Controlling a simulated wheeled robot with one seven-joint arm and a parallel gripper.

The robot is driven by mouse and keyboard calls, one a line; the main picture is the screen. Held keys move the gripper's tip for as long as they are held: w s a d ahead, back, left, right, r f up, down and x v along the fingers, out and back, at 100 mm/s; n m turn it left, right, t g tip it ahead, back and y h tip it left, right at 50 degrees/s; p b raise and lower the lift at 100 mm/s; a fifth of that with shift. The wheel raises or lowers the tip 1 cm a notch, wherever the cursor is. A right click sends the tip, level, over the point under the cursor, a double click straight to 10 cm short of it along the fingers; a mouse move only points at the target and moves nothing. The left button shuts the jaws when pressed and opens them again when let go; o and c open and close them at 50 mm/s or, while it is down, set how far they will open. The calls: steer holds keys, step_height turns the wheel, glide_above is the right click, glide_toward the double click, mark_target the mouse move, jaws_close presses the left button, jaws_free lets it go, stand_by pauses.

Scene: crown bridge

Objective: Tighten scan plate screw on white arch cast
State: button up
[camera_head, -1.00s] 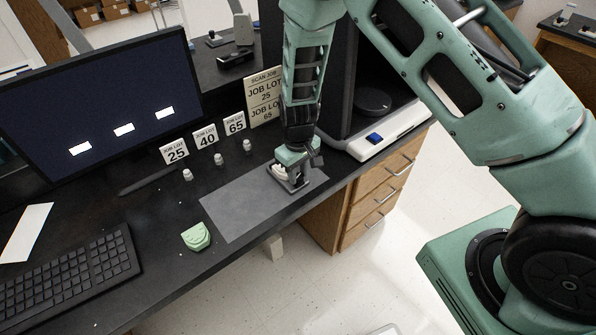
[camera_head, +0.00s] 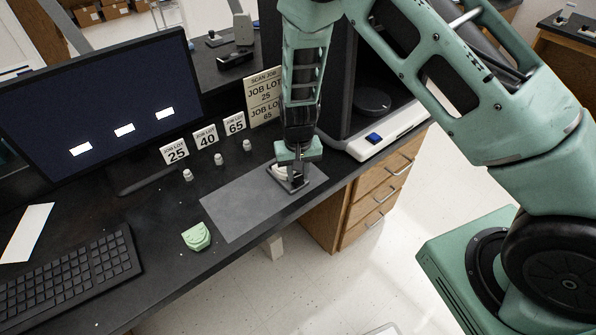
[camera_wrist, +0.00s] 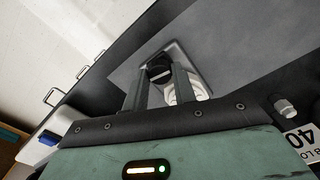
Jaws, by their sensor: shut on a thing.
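The white arch cast (camera_head: 277,172) sits on a dark scan plate (camera_head: 300,187) at the right end of the grey mat. In the wrist view, the cast (camera_wrist: 198,91) shows partly behind my right finger, on the grey plate (camera_wrist: 183,54). The black screw knob (camera_wrist: 159,71) stands on the plate beside the cast, with a pale bar across its top. My gripper (camera_head: 292,180) points down over the plate. In the wrist view my gripper (camera_wrist: 158,78) is shut on the knob, one finger at each side. The screw's thread is hidden.
A green arch cast (camera_head: 196,237) lies left of the grey mat (camera_head: 240,205). Several small white pieces (camera_head: 218,159) stand before the 25, 40 and 65 job lot cards. A scanner (camera_head: 375,138) stands close behind at right. The mat's middle is clear.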

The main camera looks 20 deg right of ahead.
mark_target(298, 176)
steer(key=o, duration=1)
step_height(298, 176, up, 17)
steer(key=b, duration=0.1)
steer(key=shift+r+b, duration=0.2)
steer(key=shift+b, duration=0.15)
